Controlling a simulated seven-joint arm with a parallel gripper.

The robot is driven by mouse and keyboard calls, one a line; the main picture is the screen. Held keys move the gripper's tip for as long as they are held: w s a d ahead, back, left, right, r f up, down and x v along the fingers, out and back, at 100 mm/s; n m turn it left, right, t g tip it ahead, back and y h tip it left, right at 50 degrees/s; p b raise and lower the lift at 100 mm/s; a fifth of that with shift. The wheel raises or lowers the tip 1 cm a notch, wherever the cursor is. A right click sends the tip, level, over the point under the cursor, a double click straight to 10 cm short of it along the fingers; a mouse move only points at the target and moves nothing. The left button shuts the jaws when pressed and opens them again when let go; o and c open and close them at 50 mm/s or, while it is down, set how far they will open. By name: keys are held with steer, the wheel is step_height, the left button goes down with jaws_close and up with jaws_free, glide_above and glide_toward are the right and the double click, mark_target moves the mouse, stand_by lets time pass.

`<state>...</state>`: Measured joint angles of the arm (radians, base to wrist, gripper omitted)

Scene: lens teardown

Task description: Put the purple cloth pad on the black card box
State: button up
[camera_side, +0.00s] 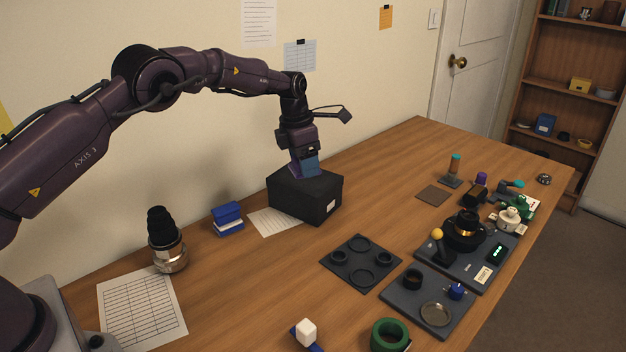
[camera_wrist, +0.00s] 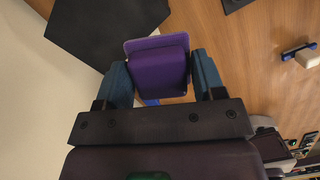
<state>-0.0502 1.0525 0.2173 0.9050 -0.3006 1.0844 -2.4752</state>
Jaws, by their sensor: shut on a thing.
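The purple cloth pad (camera_wrist: 160,70) is between the two blue fingers of my gripper (camera_wrist: 159,62) in the wrist view, and the fingers are shut on it. The black card box (camera_side: 306,196) stands on the table near the wall in the side view. My gripper (camera_side: 305,168) is over the box's top there, fingers pointing down; only a sliver of the pad shows beside them. In the wrist view the box (camera_wrist: 100,30) lies at the upper left, and the pad overlaps its edge in the picture. I cannot tell whether the pad touches the box.
A white sheet (camera_side: 268,222) lies beside the box, with blue boxes (camera_side: 227,218) to its left. A dark lens stack (camera_side: 163,238) stands further left. A black ring tray (camera_side: 344,270) and several lens parts lie to the right. Bare wood separates the box from them.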

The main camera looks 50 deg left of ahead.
mark_target(315, 191)
steer(key=shift+w+a+f, duration=0.2)
steer(key=shift+w+f, duration=1.3)
steer(key=shift+f, duration=1.8)
steer(key=o, duration=0.9)
steer(key=shift+f, duration=0.1)
